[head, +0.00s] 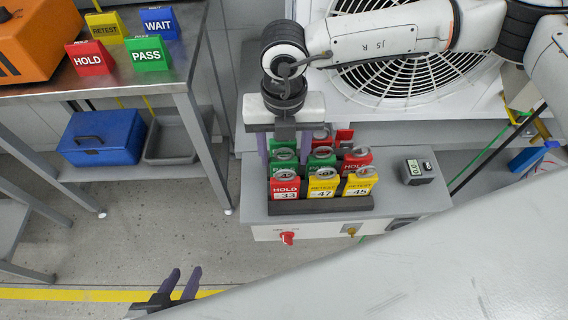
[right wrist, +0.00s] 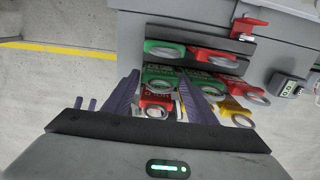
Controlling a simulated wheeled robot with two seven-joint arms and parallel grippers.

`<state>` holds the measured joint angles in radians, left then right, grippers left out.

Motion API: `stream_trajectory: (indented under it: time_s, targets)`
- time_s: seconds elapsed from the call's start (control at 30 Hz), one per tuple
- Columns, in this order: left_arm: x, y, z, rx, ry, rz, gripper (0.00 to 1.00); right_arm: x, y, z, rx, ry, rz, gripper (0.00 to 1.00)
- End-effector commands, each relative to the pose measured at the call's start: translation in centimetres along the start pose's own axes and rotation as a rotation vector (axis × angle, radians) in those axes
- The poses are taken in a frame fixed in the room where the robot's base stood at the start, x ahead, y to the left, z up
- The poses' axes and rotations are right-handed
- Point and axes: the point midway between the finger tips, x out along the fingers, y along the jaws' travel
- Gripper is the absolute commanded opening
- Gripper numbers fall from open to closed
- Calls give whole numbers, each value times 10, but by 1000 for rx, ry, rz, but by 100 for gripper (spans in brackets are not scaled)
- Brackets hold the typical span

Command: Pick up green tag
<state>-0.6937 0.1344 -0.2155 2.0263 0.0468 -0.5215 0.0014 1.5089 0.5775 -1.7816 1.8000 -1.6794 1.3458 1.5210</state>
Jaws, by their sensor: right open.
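Green tags with grey rings stand in a dark rack (head: 320,206) on a grey cabinet. In the head view, green tags show in the middle row, left (head: 284,168) and centre (head: 320,160). In the right wrist view, a back-row green tag (right wrist: 165,48) shows as well. My right gripper (head: 284,155) points down over the rack's left column, open, with nothing seen held. Its fingers (right wrist: 160,82) spread across the left-column tags in the wrist view; contact cannot be told. My left gripper (head: 182,284) is open and empty, low over the floor.
Red HOLD tag (head: 285,188) and yellow RETEST tags (head: 322,188) fill the front row. A small meter (head: 416,171) stands right of the rack, with a fan unit (head: 400,85) behind. A left bench holds signs, including a green PASS sign (head: 147,54).

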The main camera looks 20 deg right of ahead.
Motion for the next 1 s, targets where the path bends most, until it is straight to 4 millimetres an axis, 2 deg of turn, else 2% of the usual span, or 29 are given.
stream_trajectory:
  time_s: [0.1, 0.33, 0.5, 0.73, 0.87, 1.0]
  targets:
    - [1, 0, 2, 0, -2, 0, 31, 9, 0, 0, 0, 0, -1, 52]
    - [1, 0, 2, 0, -2, -1, 31, 10, 0, 0, 0, 0, 0, 52]
    - [1, -1, 1, 0, -1, -1, 31, 10, 0, 0, -1, 0, 0, 25]
    - [0, 0, -1, 0, 3, -1, 31, 8, 0, 0, 0, 0, 1, 25]
    - [-1, 0, -3, 1, 5, -1, 31, -4, 0, 1, 0, -2, 3, 25]
    - [-2, 0, -4, 1, 5, -1, 31, -31, 0, 1, 0, -3, 3, 25]
